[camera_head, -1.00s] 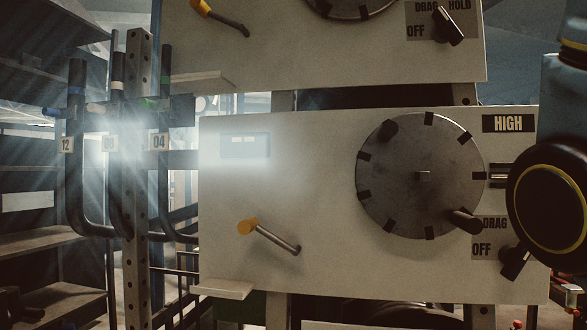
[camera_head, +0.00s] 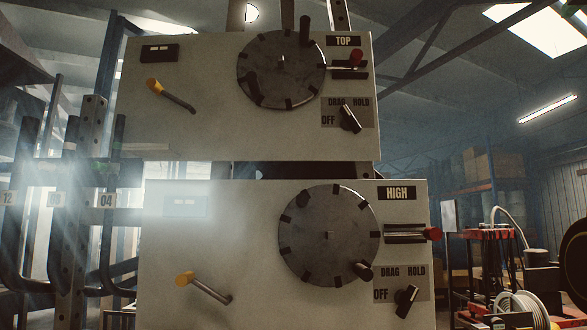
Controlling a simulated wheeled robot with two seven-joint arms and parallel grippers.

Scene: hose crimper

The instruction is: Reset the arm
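A dark rounded piece at the right edge looks like part of my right arm (camera_head: 573,262); its gripper does not show. My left arm and gripper are out of view. Ahead stand two pale machine panels, one above the other. The upper panel (camera_head: 200,115) is labelled TOP and the lower panel (camera_head: 255,295) HIGH.
Bent dark pipes tagged 12 and 04 (camera_head: 107,200) hang at left. A red rack (camera_head: 490,235) and a white reel (camera_head: 520,307) stand at right.

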